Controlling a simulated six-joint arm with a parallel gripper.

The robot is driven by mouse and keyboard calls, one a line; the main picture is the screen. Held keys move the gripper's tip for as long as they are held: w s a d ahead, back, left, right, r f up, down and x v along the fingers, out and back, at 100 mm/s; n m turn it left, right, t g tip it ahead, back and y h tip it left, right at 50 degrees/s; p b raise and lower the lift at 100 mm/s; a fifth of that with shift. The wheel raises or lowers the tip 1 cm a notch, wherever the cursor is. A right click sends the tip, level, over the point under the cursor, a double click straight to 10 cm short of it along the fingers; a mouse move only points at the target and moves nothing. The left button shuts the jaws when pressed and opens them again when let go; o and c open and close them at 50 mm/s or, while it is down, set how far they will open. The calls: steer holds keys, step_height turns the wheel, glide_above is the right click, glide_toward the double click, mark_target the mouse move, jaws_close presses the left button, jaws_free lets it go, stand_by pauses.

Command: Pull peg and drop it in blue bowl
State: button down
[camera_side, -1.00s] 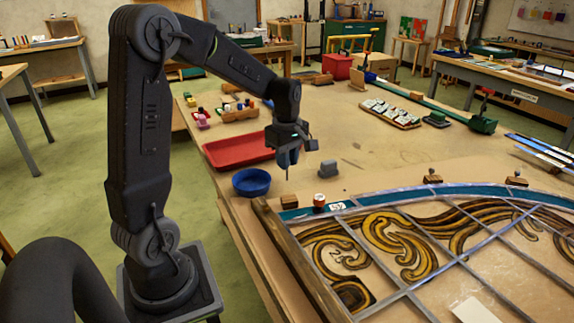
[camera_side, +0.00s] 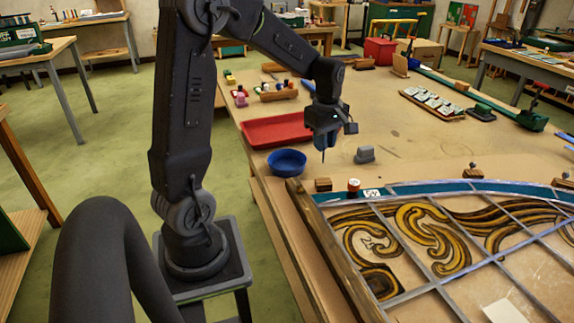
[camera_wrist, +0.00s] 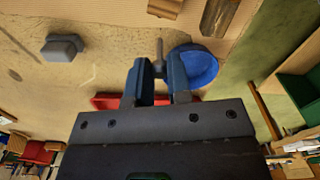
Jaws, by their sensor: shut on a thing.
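My gripper (camera_side: 325,136) hangs above the table, pointing down, and is shut on a thin grey metal peg (camera_side: 323,156). In the wrist view the peg (camera_wrist: 159,56) stands out between the two blue fingers of my gripper (camera_wrist: 157,72). The blue bowl (camera_side: 287,162) sits on the table to the left of the peg in the side view. In the wrist view the bowl (camera_wrist: 205,68) lies right of the peg, partly hidden by a finger. The peg appears beside the bowl, not over its middle.
A red tray (camera_side: 262,133) lies behind the bowl. A grey block (camera_side: 364,155) stands right of my gripper. The table's left edge is close to the bowl.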

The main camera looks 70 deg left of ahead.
stand_by(0.3)
steer(key=s+a+r, duration=0.3)
steer(key=a+r, duration=0.2)
glide_above(287, 168)
steer(key=shift+a+f, duration=0.1)
steer(key=shift+f, duration=1.95)
steer(key=shift+f, duration=0.1)
steer(key=shift+f, duration=1)
steer(key=shift+f, duration=2.5)
steer(key=c, duration=1)
jaws_free()
